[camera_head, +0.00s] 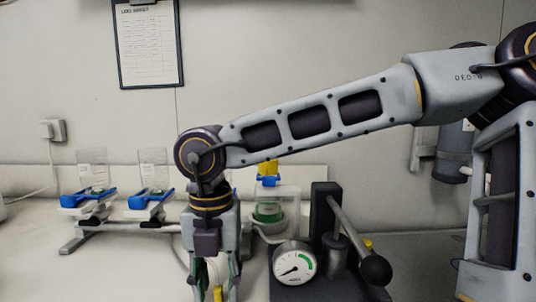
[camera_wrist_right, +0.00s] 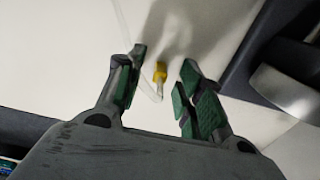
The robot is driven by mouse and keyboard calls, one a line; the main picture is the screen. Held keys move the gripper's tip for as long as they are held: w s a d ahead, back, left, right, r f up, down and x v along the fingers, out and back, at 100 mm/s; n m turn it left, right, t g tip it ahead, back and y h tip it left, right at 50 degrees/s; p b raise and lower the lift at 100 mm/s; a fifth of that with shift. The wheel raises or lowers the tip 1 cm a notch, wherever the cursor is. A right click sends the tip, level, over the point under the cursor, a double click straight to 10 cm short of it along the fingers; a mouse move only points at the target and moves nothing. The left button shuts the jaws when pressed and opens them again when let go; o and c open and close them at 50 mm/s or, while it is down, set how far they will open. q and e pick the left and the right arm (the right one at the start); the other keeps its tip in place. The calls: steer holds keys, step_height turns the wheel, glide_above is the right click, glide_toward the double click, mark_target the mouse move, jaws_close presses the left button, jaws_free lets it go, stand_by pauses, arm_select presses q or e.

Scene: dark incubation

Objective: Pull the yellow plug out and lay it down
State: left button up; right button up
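A small yellow plug (camera_wrist_right: 160,72) with a pale tip shows in the right wrist view, on or just above the white bench top (camera_wrist_right: 85,55). Its yellow end also shows low in the head view (camera_head: 218,294), by my right gripper (camera_head: 212,286). My right gripper points down. In the wrist view its green-padded fingertips (camera_wrist_right: 160,85) stand apart on either side of the plug, with clear gaps. It holds nothing. Another yellow piece (camera_head: 268,168) tops a clear vessel with green contents behind my gripper. My left gripper is not in view.
A dial gauge (camera_head: 295,262) and a dark stand with a ball-ended lever (camera_head: 375,268) are right of my gripper. Two clear vessels in blue holders (camera_head: 88,197) stand on a rack at left. A wall socket (camera_head: 52,130) is behind.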

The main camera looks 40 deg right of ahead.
step_height(320, 180, up, 11)
stand_by(0.6)
stand_by(1.2)
